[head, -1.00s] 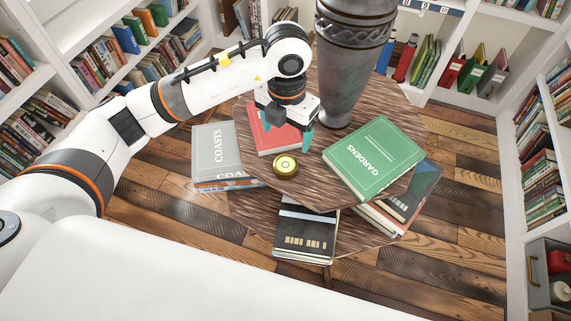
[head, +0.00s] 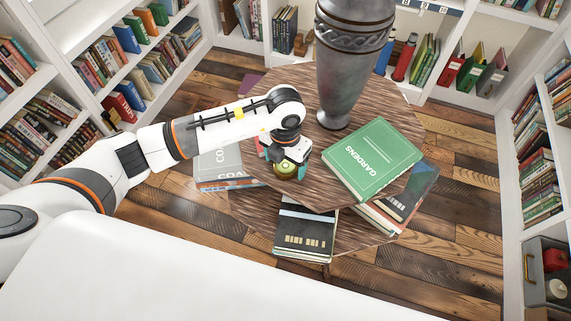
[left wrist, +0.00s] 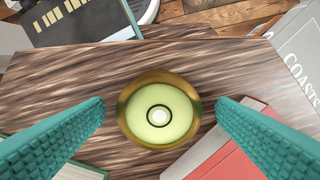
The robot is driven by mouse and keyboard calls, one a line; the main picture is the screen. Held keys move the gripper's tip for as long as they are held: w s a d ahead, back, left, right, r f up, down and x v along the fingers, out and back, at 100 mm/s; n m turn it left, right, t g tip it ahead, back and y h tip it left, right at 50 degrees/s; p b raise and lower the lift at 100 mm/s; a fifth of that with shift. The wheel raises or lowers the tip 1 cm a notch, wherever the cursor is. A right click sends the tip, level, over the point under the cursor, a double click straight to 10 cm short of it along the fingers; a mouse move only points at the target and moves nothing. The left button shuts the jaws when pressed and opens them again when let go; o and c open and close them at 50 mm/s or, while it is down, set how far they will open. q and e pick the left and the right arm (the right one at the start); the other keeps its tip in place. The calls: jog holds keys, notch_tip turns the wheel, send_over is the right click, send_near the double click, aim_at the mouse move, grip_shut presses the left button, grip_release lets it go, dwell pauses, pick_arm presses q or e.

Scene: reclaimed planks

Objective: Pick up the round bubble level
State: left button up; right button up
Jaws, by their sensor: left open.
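The round bubble level (left wrist: 158,113) has a brass rim and a pale yellow-green face with a black ring. In the left wrist view it lies on the wooden table top between the two teal fingers of my left gripper (left wrist: 160,122). The fingers are open, with a gap to the level on each side. In the head view my left gripper (head: 284,160) is right above the level (head: 286,172), which is partly hidden by it. My right gripper is not in either view.
A green GARDENS book (head: 373,158) lies right of the level. A red book (left wrist: 225,155) is close by. A tall metal vase (head: 345,75) stands behind on the round table (head: 405,115). A grey COASTS book (head: 210,162) is to the left, and dark books (head: 304,232) are in front.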

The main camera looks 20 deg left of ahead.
pick_arm(q)
jog(key=shift+r, duration=0.1)
jog(key=c, duration=1.2)
